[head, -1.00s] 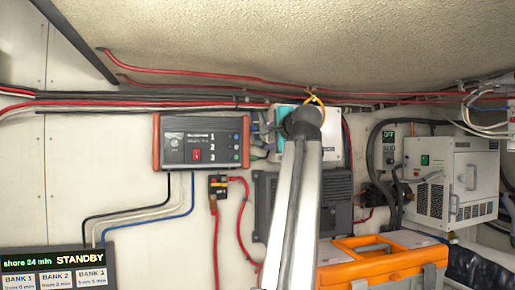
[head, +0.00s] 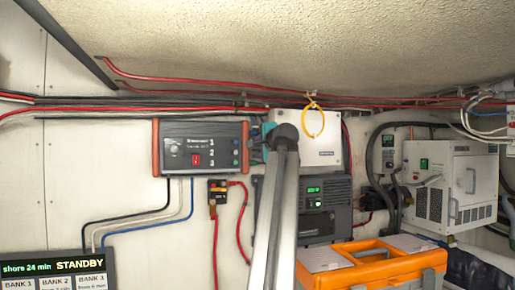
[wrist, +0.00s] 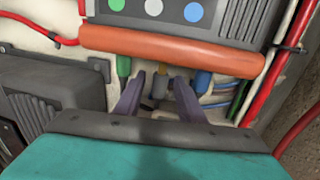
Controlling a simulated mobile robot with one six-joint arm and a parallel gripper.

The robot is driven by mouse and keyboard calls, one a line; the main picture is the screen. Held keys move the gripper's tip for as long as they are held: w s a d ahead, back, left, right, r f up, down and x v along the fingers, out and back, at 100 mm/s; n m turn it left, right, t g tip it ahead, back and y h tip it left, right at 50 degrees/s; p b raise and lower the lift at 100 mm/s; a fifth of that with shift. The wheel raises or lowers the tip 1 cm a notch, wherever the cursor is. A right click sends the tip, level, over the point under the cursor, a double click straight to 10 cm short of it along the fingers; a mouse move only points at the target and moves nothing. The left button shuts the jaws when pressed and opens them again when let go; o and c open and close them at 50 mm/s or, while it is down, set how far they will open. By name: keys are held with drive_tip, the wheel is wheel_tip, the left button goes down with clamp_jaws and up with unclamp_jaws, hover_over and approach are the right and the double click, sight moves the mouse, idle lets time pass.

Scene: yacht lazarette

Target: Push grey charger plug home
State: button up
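The dark charger (head: 203,147) with red-orange end caps is on the wall in the head view. In the wrist view its orange end cap (wrist: 170,52) crosses the top. A small grey plug (wrist: 160,84) shows below the cap, between a green plug (wrist: 123,66) and a blue plug (wrist: 202,80). My gripper (wrist: 159,79) has its two dark fingers apart, one on each side of the grey plug. I cannot tell whether they touch it or how deep it sits. In the head view my arm hides most of the gripper and the plugs.
A white box (head: 325,145) with a yellow loop (head: 313,122) hanging in front and a dark unit with green displays (head: 325,195) are right of my arm. An orange toolbox (head: 370,265) stands lower right. Red and black cables (head: 190,107) run above the charger.

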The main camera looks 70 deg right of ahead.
drive_tip(key=shift+w+d, duration=0.1)
clamp_jaws()
idle(0.5)
